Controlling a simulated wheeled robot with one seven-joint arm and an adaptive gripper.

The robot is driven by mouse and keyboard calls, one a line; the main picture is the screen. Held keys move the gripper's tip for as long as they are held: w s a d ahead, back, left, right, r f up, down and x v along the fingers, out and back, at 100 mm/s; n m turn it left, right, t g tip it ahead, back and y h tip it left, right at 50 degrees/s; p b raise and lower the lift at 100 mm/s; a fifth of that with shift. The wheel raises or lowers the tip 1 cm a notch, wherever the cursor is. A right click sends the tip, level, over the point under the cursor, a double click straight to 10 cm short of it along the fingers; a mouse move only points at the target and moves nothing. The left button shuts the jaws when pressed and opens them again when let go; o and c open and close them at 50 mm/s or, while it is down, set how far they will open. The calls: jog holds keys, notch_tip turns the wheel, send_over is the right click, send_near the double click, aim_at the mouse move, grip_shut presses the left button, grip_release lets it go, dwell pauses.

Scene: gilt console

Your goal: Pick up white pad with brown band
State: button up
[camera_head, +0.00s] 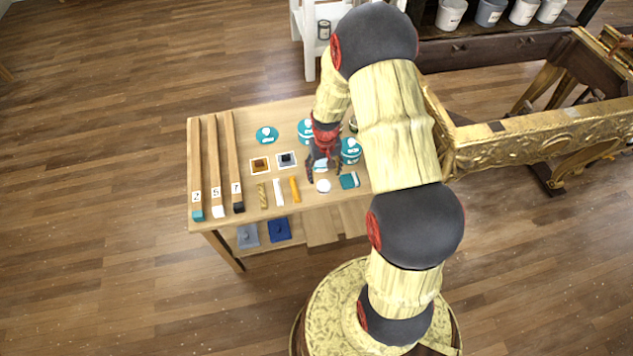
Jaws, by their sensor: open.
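My gripper (324,174) points down over the right half of the wooden table (225,218), its dark fingers apart. A small pale white thing (320,165) shows partly between and behind the fingers; whether it has a brown band is too small to tell. A round white piece (323,186) lies just in front of the gripper, apart from it as far as I can see. A flat white-edged square with a brown middle (260,165) lies left of the gripper. I cannot tell for sure which of these is the white pad with brown band.
Beside the brown square lies a white-edged grey square (287,160). Teal-labelled round things (267,134) and a teal block (350,181) are on the table. Three long numbered bars (214,170) lie at the left. Short sticks (278,192) lie at the front. A gilt console (540,133) stands right.

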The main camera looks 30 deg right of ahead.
aim_at(324, 185)
notch_tip(324, 185, down, 3)
jog(key=shift+r+b, duration=0.1)
jog(key=shift+b, duration=0.3)
jog(key=f+b, duration=0.2)
jog(key=f, duration=0.3)
jog(key=shift+s+f, duration=0.1)
jog(key=shift+s, duration=0.1)
jog(key=c, duration=0.3)
jog(key=c, duration=0.7)
jog(key=shift+c, duration=0.2)
